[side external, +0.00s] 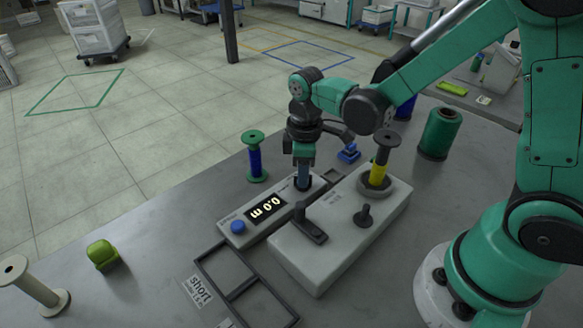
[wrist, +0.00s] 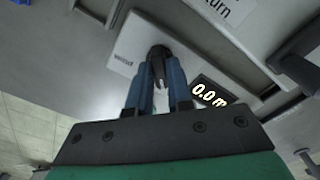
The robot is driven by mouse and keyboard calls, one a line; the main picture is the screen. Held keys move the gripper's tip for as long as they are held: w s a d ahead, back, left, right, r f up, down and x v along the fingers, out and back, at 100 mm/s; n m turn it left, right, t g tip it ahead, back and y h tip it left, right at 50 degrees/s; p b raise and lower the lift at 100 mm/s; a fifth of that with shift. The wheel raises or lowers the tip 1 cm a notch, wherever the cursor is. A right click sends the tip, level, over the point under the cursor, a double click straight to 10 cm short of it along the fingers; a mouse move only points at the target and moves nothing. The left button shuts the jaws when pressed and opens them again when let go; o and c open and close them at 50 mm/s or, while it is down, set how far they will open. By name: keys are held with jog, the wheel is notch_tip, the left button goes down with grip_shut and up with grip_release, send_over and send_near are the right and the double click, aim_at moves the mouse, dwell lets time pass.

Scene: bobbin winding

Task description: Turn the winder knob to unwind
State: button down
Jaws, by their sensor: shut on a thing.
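My gripper (side external: 303,182) points down at the far end of the grey meter box (side external: 258,232). In the wrist view, my gripper (wrist: 160,75) has its blue fingers closed on both sides of a black knob (wrist: 159,52). The fingers hide the knob in the side view. The meter display (side external: 267,207) reads 0.0 m, with a blue button (side external: 238,227) beside it. The pale winder (side external: 330,250) stands alongside, carrying an upright spool with yellow winding (side external: 378,173). A dark lever (side external: 310,226) and a small black post (side external: 365,215) are on its top.
A spool with blue winding (side external: 255,160) stands behind the meter box. A green cylinder (side external: 440,133) stands at the back right. A black divided frame (side external: 230,268), a green block (side external: 103,255) and an empty pale spool (side external: 38,285) are at the front left.

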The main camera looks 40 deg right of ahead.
jog(key=shift+n, duration=0.3)
jog(key=c, duration=0.8)
grip_release()
jog(key=shift+r, duration=2.85)
jog(key=s+d+r+m+t, duration=0.2)
jog(key=s+r+m+t, duration=0.2)
jog(key=m+t, duration=0.3)
jog(key=shift+s+r+m, duration=0.4)
jog(key=shift+s+m, duration=0.1)
jog(key=shift+m, duration=0.6)
